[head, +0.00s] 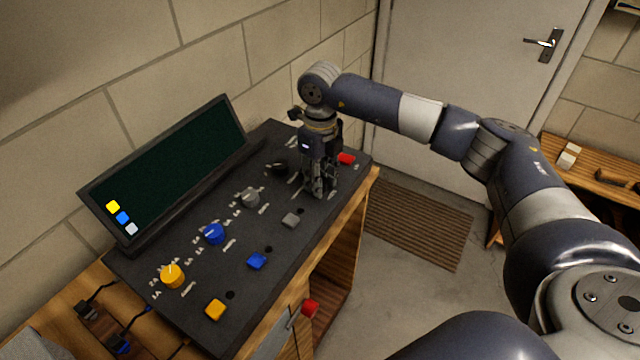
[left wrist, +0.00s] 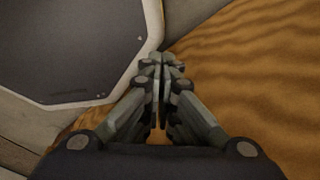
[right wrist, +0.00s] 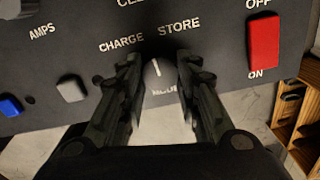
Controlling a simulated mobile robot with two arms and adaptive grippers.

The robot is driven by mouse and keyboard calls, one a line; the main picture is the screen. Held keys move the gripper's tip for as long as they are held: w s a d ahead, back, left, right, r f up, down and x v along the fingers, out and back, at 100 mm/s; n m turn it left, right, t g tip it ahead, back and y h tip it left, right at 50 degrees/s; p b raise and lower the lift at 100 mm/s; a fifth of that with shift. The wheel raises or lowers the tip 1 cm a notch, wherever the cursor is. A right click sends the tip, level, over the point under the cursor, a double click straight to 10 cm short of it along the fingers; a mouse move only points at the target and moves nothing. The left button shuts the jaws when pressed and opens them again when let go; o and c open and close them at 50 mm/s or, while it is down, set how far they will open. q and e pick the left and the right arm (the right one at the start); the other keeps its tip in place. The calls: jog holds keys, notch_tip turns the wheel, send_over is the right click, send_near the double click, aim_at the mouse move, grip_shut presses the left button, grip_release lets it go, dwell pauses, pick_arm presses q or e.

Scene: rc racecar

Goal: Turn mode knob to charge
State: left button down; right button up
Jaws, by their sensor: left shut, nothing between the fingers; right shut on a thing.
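The mode knob (right wrist: 154,73) is dark with a white pointer line and sits between the fingers of my right gripper (right wrist: 156,80) in the right wrist view. The fingers are shut on its two sides. The CHARGE label is at the knob's upper left and STORE at its upper right. The pointer line stands nearly upright, between these labels. In the head view my right gripper (head: 320,190) points down onto the panel's right part and hides the knob. My left gripper (left wrist: 160,72) is shut and empty in the left wrist view, outside the head view.
The black panel (head: 190,320) carries yellow (head: 172,275), blue (head: 213,233) and grey (head: 250,197) knobs and several buttons. A red switch (right wrist: 263,42) is right of the mode knob. A dark screen (head: 175,165) stands behind the panel.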

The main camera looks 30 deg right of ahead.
jog(key=shift+n+b, duration=0.9)
jog(key=shift+n, duration=0.6)
jog(key=o, duration=1.1)
jog(key=shift+r, duration=0.1)
notch_tip(320, 180, up, 12)
jog(key=shift+f, duration=0.1)
